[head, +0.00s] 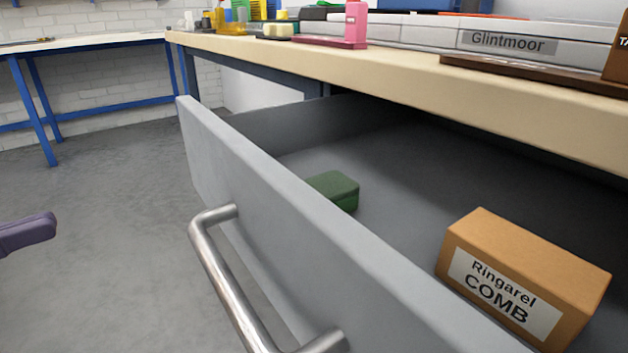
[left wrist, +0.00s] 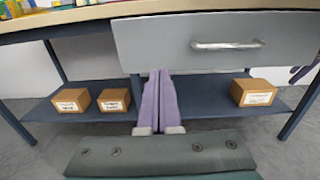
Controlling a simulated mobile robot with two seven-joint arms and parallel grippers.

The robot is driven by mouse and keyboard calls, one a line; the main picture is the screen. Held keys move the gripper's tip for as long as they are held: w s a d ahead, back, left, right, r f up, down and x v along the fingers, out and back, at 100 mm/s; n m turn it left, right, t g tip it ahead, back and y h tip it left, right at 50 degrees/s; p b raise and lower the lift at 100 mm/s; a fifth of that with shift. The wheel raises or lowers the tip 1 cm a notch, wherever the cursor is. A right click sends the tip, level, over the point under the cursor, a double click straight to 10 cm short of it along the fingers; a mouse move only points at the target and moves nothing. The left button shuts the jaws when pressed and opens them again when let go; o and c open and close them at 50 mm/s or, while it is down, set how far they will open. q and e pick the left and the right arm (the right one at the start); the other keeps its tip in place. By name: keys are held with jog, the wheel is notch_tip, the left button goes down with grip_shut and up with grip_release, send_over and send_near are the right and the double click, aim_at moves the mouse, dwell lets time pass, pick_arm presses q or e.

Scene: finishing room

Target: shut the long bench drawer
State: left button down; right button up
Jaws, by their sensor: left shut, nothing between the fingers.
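The long bench drawer (head: 262,214) stands pulled out from under the bench, its grey front panel facing left in the head view. Its metal handle (head: 224,276) is on that front. The drawer front (left wrist: 150,42) and handle (left wrist: 228,45) also show in the left wrist view. My left gripper (head: 50,226) is at the left edge of the head view, apart from the drawer, over open floor. In the left wrist view its purple fingers (left wrist: 159,76) are together and empty, overlapping the drawer's lower edge in the picture. A purple piece (left wrist: 303,73), seemingly my right gripper, shows at the right edge.
Inside the drawer lie a green box (head: 335,188) and a brown Ringarel COMB box (head: 522,280). The bench top (head: 400,72) overhangs the drawer. A lower shelf (left wrist: 210,98) holds several brown boxes. Floor (head: 110,200) left of the drawer is clear.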

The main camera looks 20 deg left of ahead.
pick_arm(q)
send_near(211, 182)
jog(key=x, duration=0.7)
jog(key=shift+a+b, duration=0.15)
jog(key=shift+b, duration=0.25)
pick_arm(e)
jog(key=shift+s+a+f, duration=0.1)
jog(key=shift+a+f, duration=0.05)
jog(key=shift+f, duration=0.55)
pick_arm(q)
jog(key=shift+w, duration=0.1)
